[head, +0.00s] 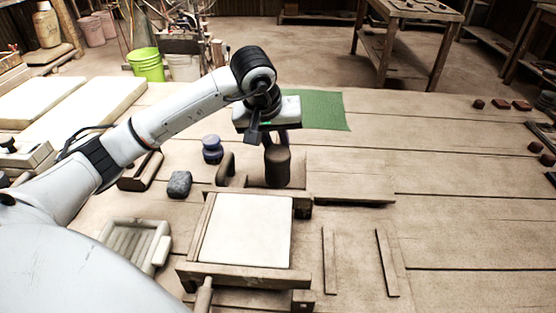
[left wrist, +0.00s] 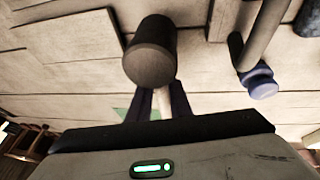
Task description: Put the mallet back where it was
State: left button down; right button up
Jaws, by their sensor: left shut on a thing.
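The mallet, with a dark brown cylindrical head (head: 278,167), hangs head down below my left gripper (head: 275,136), just behind the tile press. In the left wrist view, the mallet head (left wrist: 150,52) is beyond the fingertips. My left gripper (left wrist: 160,102) is shut on its pale handle, between the dark fingers. I cannot tell whether the mallet head touches the table. A green mat (head: 325,110) lies behind the gripper, partly hidden by it. The wooden tile press (head: 245,275) holds a flat pale slab (head: 247,230). My right gripper is not in view.
A ribbed pale tray (head: 135,243) lies front left. Wooden strips (head: 388,262) lie right of the press. The table's right middle is clear.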

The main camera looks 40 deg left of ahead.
pick_arm(q)
jog(key=shift+f, duration=1.65)
jog(key=shift+f+b, duration=0.15)
jog(key=shift+b, duration=0.2)
jog(key=c, duration=1.6)
grip_release()
jog(key=shift+r, duration=0.3)
jog(key=p+v, duration=0.1)
jog(key=v, duration=1)
jog(key=shift+s+d+r+p, duration=0.15)
jog(key=shift+s+r+p, duration=0.05)
jog(key=shift+r+p, duration=0.15)
